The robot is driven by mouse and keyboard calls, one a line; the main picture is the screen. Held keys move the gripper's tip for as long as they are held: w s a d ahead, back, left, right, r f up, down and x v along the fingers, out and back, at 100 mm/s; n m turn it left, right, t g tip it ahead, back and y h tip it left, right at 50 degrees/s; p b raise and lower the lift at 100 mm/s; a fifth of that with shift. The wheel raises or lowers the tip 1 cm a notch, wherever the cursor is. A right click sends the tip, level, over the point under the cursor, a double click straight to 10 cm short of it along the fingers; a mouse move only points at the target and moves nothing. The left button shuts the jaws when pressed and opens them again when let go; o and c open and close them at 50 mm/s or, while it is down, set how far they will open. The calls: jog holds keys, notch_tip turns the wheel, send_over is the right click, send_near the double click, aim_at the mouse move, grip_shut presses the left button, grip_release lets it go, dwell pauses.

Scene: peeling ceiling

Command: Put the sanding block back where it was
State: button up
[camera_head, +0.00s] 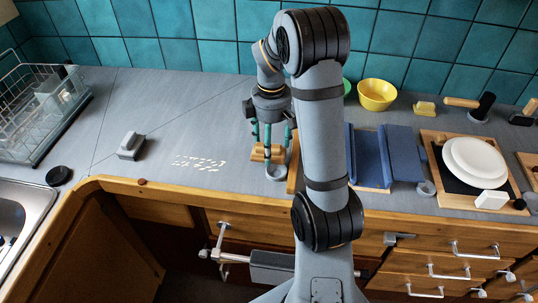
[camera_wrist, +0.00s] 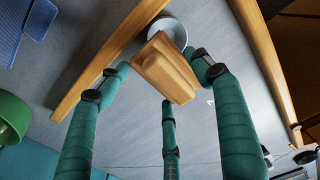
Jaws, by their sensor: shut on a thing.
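A tan wooden block with a raised grip (camera_head: 259,153), which looks like the sanding block, is between the fingers of my gripper (camera_head: 269,143). In the wrist view the block (camera_wrist: 168,68) sits between the teal fingers of my gripper (camera_wrist: 163,88), two at the sides and one below it in the picture. The gripper is shut on it. The block is at or just above the grey counter; I cannot tell whether it touches. A round grey piece (camera_head: 276,173) is right beside it, partly behind the block in the wrist view (camera_wrist: 170,27).
A wooden strip (camera_head: 293,172) lies close right of the block. Further right are blue trays (camera_head: 370,165), a yellow bowl (camera_head: 377,94) and white plates on a board (camera_head: 434,178). A grey block (camera_head: 131,146) and dish rack stand left.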

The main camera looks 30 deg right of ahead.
jog(key=shift+a+f, duration=0.25)
jog(key=shift+f, duration=1.9)
jog(key=shift+f, duration=0.1)
jog(key=o, duration=1.7)
jog(key=shift+c, duration=0.2)
notch_tip(320, 180, up, 12)
jog(key=shift+r+p, duration=0.1)
jog(key=shift+p, duration=0.6)
